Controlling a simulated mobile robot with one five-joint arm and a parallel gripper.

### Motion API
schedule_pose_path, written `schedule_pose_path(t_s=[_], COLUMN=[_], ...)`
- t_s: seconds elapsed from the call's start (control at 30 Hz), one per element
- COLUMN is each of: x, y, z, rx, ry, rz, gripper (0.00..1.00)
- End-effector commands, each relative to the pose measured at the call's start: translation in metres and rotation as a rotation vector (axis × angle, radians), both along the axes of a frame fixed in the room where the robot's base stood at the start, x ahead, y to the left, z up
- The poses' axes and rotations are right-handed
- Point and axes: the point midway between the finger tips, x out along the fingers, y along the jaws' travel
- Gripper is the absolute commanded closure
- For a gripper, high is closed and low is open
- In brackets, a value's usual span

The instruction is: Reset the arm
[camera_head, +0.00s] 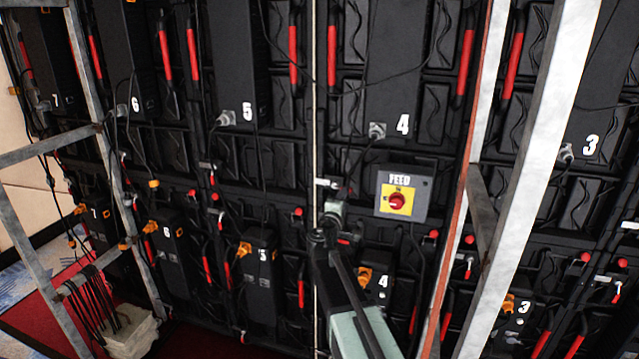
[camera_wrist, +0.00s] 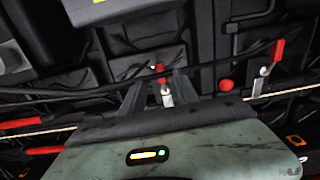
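My arm reaches up from the bottom middle of the head view toward the rear of the video wall. My gripper (camera_head: 334,208) is left of the grey FEED box (camera_head: 422,190), which carries a red rotary knob (camera_head: 397,201) on a yellow plate. In the wrist view my gripper (camera_wrist: 159,88) has its two dark fingers apart. A metal latch (camera_wrist: 167,98) with a red tip shows in the gap between them. I cannot tell whether the fingers touch it. The FEED box's lower edge (camera_wrist: 105,10) shows at the top of the wrist view.
Black numbered units, such as unit 4 (camera_head: 393,85) and unit 5 (camera_head: 237,60), cover the wall. Cables and red handles (camera_head: 332,55) stand out from it. A metal upright (camera_head: 545,150) crosses at right. A frame with hanging cables (camera_head: 95,300) stands at lower left.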

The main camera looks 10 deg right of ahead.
Motion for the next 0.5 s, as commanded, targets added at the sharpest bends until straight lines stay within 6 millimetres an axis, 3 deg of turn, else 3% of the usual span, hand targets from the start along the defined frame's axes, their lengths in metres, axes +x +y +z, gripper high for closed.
schedule_pose_path(t_s=[0.07, 0.17, 0.3, 0.4, 0.5], x=[-0.02, -0.054, -0.12, -0.18, -0.24], y=[-0.027, -0.061, -0.091, -0.084, -0.049], z=[-0.01, -0.04, -0.105, -0.161, -0.206], rx=[0.077, 0.275, 0.609, 0.875, 1.118], ry=[0.008, 0.036, 0.132, 0.263, 0.443], rz=[-0.04, -0.154, -0.367, -0.535, -0.678], gripper=[0.63, 0.63, 0.63, 0.63, 0.63])
